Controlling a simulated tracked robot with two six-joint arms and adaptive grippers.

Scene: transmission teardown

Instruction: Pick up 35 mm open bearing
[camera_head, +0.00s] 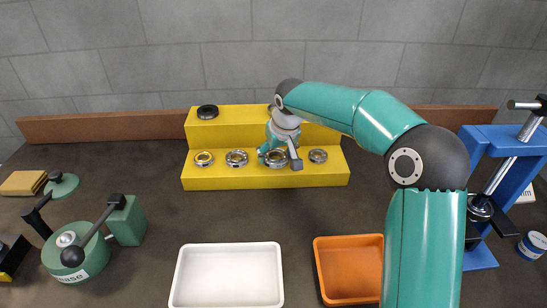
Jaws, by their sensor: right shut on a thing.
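Several silver ring bearings sit in a row on the lower step of the yellow stepped stand (215,178). From the left they are a first bearing (204,159), a second bearing (237,158), a third bearing (276,164) and a small fourth bearing (318,156). My right gripper (279,157) reaches down to the third bearing and is shut on it. Its fingers and wrist cover part of that bearing, and I cannot tell whether it is lifted off the step. I cannot read sizes on the bearings. My left gripper is not in view.
A black ring (207,112) lies on the upper step. A white tray (228,246) and an orange tray (320,270) stand in front. A green grease device (75,245) is at left, a blue press (515,170) at right. The dark table between stand and trays is clear.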

